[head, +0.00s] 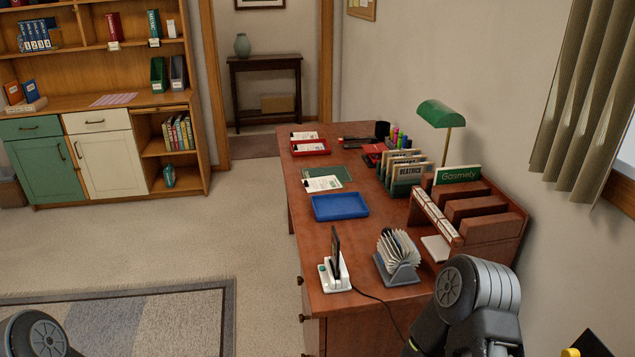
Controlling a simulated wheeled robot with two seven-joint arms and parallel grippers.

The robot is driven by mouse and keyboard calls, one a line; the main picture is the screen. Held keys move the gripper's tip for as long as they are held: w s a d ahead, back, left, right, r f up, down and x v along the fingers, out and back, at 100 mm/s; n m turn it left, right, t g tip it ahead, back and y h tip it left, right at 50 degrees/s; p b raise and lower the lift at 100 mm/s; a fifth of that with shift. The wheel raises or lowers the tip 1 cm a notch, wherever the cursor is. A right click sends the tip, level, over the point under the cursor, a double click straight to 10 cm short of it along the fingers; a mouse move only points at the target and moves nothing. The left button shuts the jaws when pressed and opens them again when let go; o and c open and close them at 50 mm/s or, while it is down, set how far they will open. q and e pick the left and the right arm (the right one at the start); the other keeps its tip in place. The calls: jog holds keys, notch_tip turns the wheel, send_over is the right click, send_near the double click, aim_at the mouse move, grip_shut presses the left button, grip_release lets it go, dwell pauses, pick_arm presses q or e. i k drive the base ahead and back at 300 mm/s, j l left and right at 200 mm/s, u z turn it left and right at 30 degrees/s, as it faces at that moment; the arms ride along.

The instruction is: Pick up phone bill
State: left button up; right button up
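I cannot tell which paper is the phone bill; no print on the loose papers is readable. One white paper (322,183) lies on a green mat (342,173) on the reddish-brown desk. Other white papers (308,147) lie in and by a red tray (325,152) at the desk's far left end. A green "Gasmely" item (458,174) stands in a wooden desk sorter (492,228) at the right. Only rounded joints of my arms show, at the lower left and lower right. Neither gripper is in view.
A blue tray (340,206) lies empty on the desk. A phone-like device on a white stand (335,272), a card file (398,258), upright folders (405,172) and a green lamp (440,114) stand there too. Carpet (235,225) left of the desk is clear.

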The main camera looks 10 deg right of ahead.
aim_at(328, 183)
jog(key=i+j, duration=0.3)
jog(key=i, duration=0.25)
jog(key=i+j, duration=0.3)
jog(key=i, duration=0.2)
jog(key=i+j, duration=0.35)
jog(key=i, duration=0.2)
jog(key=i+j, duration=0.3)
jog(key=i, duration=0.2)
jog(key=i+j, duration=0.3)
jog(key=i, duration=0.25)
jog(key=i+j, duration=0.3)
jog(key=i, duration=0.2)
jog(key=z, duration=3.1)
